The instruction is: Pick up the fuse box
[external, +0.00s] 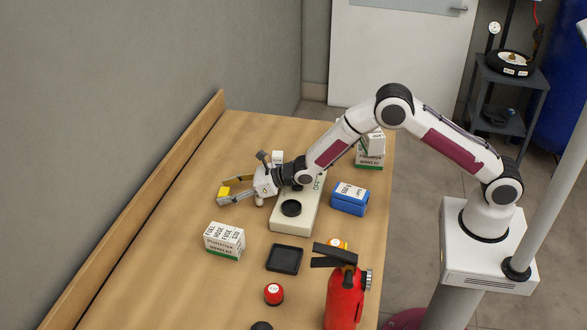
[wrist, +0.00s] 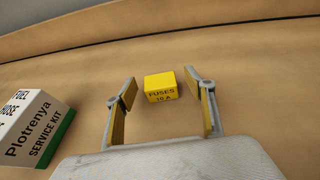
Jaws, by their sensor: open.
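The fuse box is a small yellow box marked "FUSES 10 A" (wrist: 160,87) in the wrist view. It stands on the wooden table, just ahead of and between my open fingers. In the external view the yellow box (external: 223,191) shows at my fingertips, partly covered by them. My gripper (wrist: 163,97) is open, with one finger on each side of the box's near part and gaps between the fingers and the box. In the external view my gripper (external: 222,190) is low over the table, left of the scale-like device. I cannot tell how high the fingers are above the table.
A white and green service kit box (external: 225,240) stands nearby; it also shows at the left in the wrist view (wrist: 33,128). The beige device (external: 286,222), a blue box (external: 349,199), a black tray (external: 284,259) and a red extinguisher (external: 344,293) stand on the table. A wooden ledge (external: 150,212) runs along the wall.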

